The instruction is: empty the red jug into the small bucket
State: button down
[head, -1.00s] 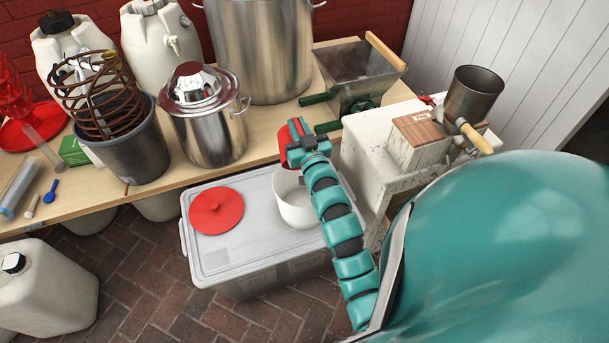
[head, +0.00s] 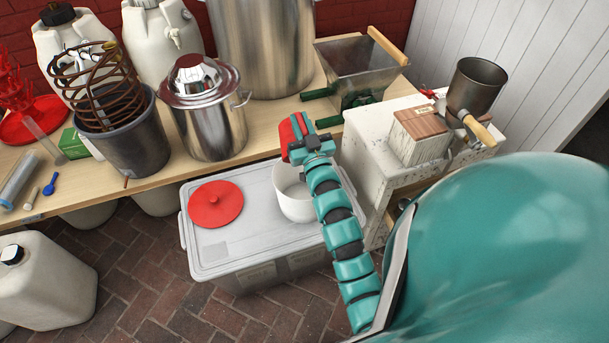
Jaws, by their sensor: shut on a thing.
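The red jug (head: 287,138) shows as a small red shape at the end of my arm, mostly hidden behind my gripper (head: 307,142). My gripper is shut on it and holds it above the back edge of the white bucket. The jug looks tilted, but its mouth and contents are hidden. The small white bucket (head: 291,199) stands open on the grey lidded storage box (head: 213,262). My arm covers the bucket's right side, and the inside shows only in part. No stream of liquid is visible.
A red lid (head: 215,204) lies left of the bucket. Behind, the wooden bench (head: 160,183) holds a steel pot (head: 210,130), a dark bucket with a copper coil (head: 128,145) and a grain mill (head: 358,75). A worn white stand (head: 372,150) is at right.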

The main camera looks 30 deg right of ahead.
jog(key=shift+s+a+f+t+b, duration=0.1)
jog(key=shift+s+a+t+b, duration=0.05)
jog(key=shift+s+t+b, duration=0.45)
jog(key=shift+s+a+f+t+b, duration=0.15)
jog(key=shift+s+t+b, duration=0.25)
jog(key=shift+s+b, duration=0.3)
dwell(0.4)
